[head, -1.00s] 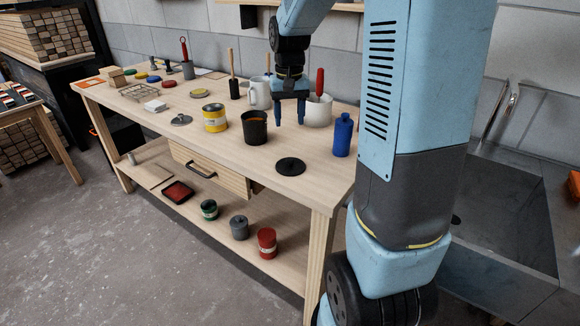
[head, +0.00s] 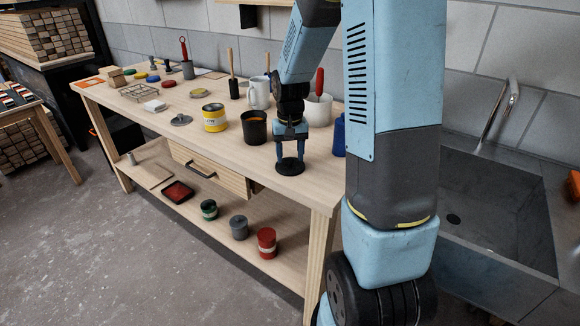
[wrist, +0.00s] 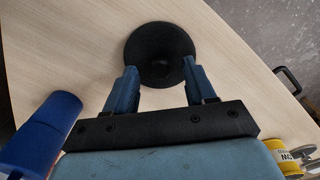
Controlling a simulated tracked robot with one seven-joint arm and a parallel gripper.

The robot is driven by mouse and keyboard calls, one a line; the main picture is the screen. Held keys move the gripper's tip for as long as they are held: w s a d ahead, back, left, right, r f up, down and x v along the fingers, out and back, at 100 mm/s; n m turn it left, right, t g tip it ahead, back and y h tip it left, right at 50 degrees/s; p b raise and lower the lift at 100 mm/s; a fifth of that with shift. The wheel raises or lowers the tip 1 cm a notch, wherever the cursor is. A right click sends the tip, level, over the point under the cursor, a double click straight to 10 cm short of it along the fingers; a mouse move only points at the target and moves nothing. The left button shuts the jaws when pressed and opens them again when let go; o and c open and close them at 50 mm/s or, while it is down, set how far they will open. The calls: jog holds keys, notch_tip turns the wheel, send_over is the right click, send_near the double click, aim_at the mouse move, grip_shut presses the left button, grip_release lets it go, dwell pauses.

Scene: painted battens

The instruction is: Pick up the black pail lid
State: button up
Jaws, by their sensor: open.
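The black pail lid (head: 290,167) lies flat on the workbench near its front edge. In the wrist view the round lid (wrist: 160,38) is just beyond and between the fingertips, with a raised knob or centre that is hard to make out. My gripper (head: 291,156) points down over the lid, its two blue fingers apart on either side of the lid's middle. In the wrist view my gripper (wrist: 158,75) is open with nothing held. I cannot tell whether the fingertips touch the lid.
A black pail (head: 254,127) stands just left of my gripper, with a yellow tin (head: 214,118) beyond it. A blue bottle (head: 339,136) stands to the right, partly behind my arm; it shows close in the wrist view (wrist: 40,130). A white pot (head: 318,110) stands behind.

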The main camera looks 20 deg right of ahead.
jog(key=shift+f, duration=0.4)
grip_shut()
